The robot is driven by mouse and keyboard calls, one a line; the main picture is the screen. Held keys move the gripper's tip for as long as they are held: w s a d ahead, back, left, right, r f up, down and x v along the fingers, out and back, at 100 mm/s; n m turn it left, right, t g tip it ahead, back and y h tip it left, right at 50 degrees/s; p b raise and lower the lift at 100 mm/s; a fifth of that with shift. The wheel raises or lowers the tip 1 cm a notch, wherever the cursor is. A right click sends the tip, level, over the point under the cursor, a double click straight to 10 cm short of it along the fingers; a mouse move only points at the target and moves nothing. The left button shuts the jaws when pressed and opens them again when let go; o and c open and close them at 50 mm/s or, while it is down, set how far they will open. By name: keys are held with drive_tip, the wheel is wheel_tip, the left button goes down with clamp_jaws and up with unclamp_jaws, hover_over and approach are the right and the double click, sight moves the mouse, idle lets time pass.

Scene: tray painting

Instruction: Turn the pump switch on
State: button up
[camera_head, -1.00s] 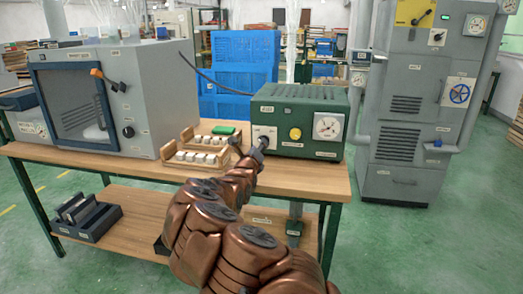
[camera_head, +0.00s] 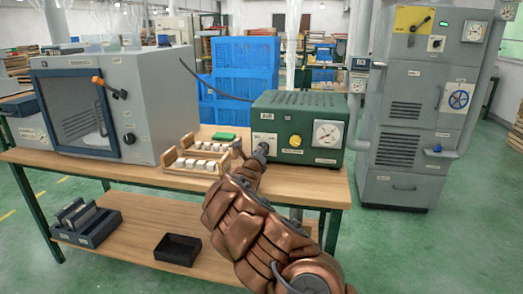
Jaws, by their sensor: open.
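The green pump box (camera_head: 310,112) stands on the right part of the wooden table. Its front has a pale switch panel (camera_head: 265,138) at the left, a yellow round button (camera_head: 295,141) and a round dial gauge (camera_head: 327,133). My gripper (camera_head: 250,151) is open at the panel's lower left, its fingers spread in front of the box. One finger covers part of the panel. The switch itself is hidden or too small to make out, and I cannot tell whether the gripper touches it.
Wooden racks of white blocks (camera_head: 197,156) and a green pad (camera_head: 223,136) lie left of my gripper. A grey cabinet (camera_head: 160,90) with an orange-tipped handle fills the table's left. A black tray (camera_head: 178,248) sits on the lower shelf. A tall grey cabinet (camera_head: 397,150) stands right.

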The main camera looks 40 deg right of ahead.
drive_tip(key=shift+w+d, duration=0.25)
drive_tip(key=shift+d, duration=0.4)
clamp_jaws()
